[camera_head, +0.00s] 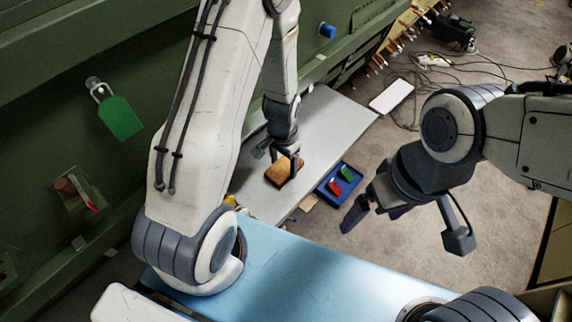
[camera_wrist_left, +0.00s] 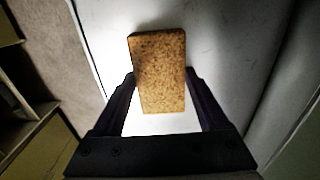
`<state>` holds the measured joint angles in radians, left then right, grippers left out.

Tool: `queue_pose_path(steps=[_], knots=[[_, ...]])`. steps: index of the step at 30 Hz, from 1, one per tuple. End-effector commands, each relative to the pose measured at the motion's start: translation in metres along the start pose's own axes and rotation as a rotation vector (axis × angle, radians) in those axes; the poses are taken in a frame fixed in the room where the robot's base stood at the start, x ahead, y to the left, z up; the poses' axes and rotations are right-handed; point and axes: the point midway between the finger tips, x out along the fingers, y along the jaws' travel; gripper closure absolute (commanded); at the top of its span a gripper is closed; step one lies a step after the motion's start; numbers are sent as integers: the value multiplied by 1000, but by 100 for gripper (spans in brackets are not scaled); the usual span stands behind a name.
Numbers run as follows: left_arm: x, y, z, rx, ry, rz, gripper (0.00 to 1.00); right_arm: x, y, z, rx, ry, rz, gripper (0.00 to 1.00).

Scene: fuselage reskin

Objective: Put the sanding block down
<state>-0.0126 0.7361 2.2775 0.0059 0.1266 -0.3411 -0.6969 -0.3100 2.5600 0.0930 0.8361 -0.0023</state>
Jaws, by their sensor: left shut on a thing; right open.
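The sanding block (camera_head: 283,172) is a brown, speckled rectangular block at the grey bench top (camera_head: 335,118) in the head view. My left gripper (camera_head: 294,163) comes down over it and is shut on it. In the left wrist view the block (camera_wrist_left: 159,70) sits between the two dark fingers of my left gripper (camera_wrist_left: 165,100), with the pale bench surface behind it. I cannot tell whether the block touches the surface. My right gripper (camera_head: 400,210) is open and empty, over the floor to the right of the bench.
A blue tray (camera_head: 322,189) with a red and a green item lies right of the block. A green tag (camera_head: 120,118) hangs on the green fuselage wall at left. A white panel (camera_head: 391,96) and cables lie on the floor. The bench's far part is clear.

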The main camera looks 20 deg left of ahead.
Motion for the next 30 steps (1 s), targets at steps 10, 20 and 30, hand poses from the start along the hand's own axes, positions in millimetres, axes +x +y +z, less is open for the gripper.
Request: queue_pose_path(steps=[10, 20, 30], knots=[[0, 0, 0, 0, 0, 0, 0, 0, 0, 0, 0, 0, 0, 0], [-38, -1, -2, -1, 7, -2, 0, 9, 1, 0, 1, 0, 0, 0], [-100, 0, -1, 0, 5, -2, 0, 20, 2, 1, 3, 0, 0, 0]])
